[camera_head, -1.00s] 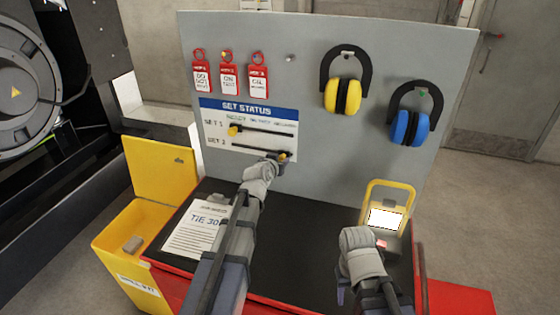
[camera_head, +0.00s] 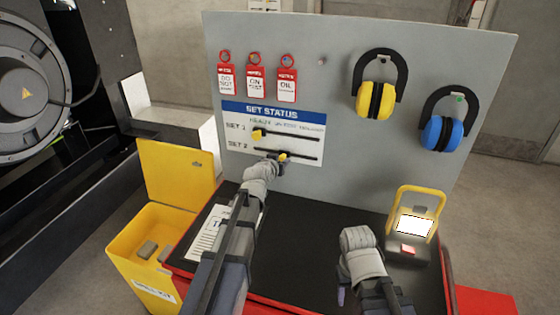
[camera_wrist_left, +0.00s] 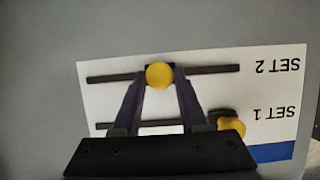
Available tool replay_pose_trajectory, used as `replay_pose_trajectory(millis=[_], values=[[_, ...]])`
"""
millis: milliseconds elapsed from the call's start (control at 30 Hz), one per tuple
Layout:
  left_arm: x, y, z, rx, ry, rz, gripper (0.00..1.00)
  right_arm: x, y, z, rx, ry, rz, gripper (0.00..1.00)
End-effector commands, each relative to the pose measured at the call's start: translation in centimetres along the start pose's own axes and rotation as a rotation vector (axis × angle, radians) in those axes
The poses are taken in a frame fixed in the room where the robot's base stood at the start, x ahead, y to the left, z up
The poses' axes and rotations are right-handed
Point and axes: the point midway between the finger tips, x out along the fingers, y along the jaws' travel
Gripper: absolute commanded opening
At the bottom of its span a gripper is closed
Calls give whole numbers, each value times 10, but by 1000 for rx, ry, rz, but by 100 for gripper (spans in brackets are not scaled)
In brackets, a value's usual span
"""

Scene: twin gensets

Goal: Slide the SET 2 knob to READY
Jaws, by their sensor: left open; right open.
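The SET STATUS panel (camera_head: 272,111) is on the grey board, with two dark horizontal slots. The SET 2 knob (camera_wrist_left: 160,75), yellow and round, is about midway along the lower slot; it also shows in the head view (camera_head: 283,156). READY looks like the leftmost of the small column labels, which are hard to read. The SET 1 knob (camera_head: 257,134) is at the left end of the upper slot. My left gripper (camera_wrist_left: 159,72) is open, with a finger on either side of the SET 2 knob; contact is unclear. My right gripper (camera_head: 345,296) is low over the bench, its fingers mostly hidden.
Red tags (camera_head: 255,83) hang above the panel. Yellow earmuffs (camera_head: 376,98) and blue earmuffs (camera_head: 438,132) hang to the right. A yellow-framed lamp (camera_head: 416,226) stands on the bench's right side. A paper sheet (camera_head: 205,240) lies under my left arm. A yellow bin (camera_head: 140,245) stands at left.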

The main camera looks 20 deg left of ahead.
Motion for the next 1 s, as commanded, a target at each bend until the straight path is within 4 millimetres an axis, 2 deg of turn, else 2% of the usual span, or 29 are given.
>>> replay_pose_trajectory(millis=[33,233,567,767,1000], values=[[0,0,0,0,0,0,49,0,0,0,0,0,0,50],[0,0,0,0,0,0,70,0,0,0,0,0,0,50],[-3,0,0,0,0,0,70,-2,0,0,0,0,0,50],[-24,0,-1,0,0,0,70,-10,1,0,0,0,0,50],[-64,0,-2,-1,0,0,70,-26,2,2,0,0,0,50]])
